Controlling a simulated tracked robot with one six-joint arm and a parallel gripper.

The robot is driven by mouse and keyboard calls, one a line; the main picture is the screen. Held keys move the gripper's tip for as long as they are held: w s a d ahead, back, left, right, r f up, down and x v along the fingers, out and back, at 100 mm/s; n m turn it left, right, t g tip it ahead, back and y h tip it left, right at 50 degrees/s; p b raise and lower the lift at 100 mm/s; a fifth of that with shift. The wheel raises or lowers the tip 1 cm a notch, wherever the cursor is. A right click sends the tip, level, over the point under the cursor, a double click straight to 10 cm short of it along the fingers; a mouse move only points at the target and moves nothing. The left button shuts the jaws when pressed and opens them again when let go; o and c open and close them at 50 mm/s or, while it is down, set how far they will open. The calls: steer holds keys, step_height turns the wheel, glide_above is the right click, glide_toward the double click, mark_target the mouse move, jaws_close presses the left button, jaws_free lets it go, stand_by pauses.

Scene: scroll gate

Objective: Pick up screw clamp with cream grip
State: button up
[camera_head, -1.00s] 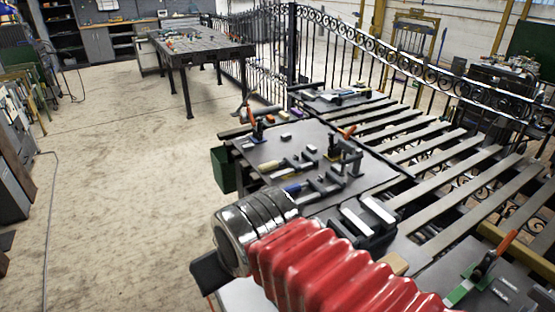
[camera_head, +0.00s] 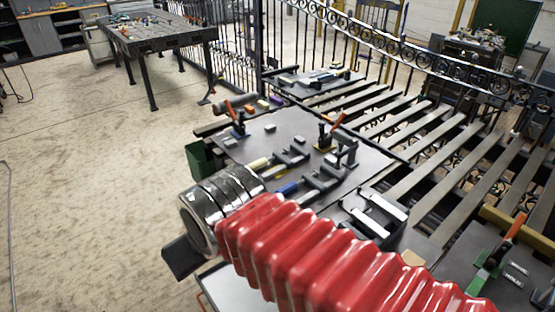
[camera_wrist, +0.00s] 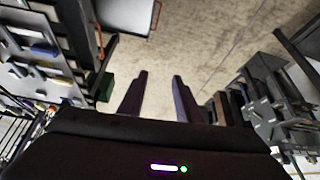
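The screw clamp with the cream grip (camera_head: 259,163) lies on the dark work table (camera_head: 237,149) in the head view, its bar and jaws reaching right from the grip. A similar clamp with a blue grip (camera_head: 288,188) lies just nearer to me. My gripper (camera_wrist: 161,75) is open and empty in the wrist view, its two dark fingers apart over bare floor. In the head view, my red sleeve and metal cuff stand in front of the table, and the gripper is mostly hidden.
A tray with pale bars (camera_head: 372,218) sits nearer. A slatted gate frame (camera_head: 420,150) borders the right. A green bin (camera_head: 201,160) hangs at the left; the floor there is clear.

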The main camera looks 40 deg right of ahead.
steer(key=shift+o, duration=1.4)
steer(key=shift+w+d+r, duration=0.1)
steer(key=shift+o, duration=0.4)
steer(key=shift+w+d+r, duration=0.1)
steer(key=shift+w+r, duration=0.05)
steer(key=shift+w, duration=0.1)
steer(key=w+d+r+g, duration=0.1)
steer(key=w+d+r, duration=0.1)
steer(key=w+d, duration=0.75)
steer(key=w+d+r, duration=0.2)
steer(key=w+d, duration=0.7)
steer(key=d, duration=0.1)
steer(key=w+d+f, duration=0.1)
steer(key=d+f, duration=0.2)
steer(key=d, duration=0.6)
steer(key=w+d+f+m, duration=0.1)
steer(key=d+f, duration=0.2)
steer(key=d, duration=0.7)
steer(key=w+d+f, duration=0.1)
steer(key=d+f, duration=0.2)
steer(key=d, duration=0.7)
steer(key=shift+w+f, duration=0.25)
steer(key=shift+w, duration=0.15)
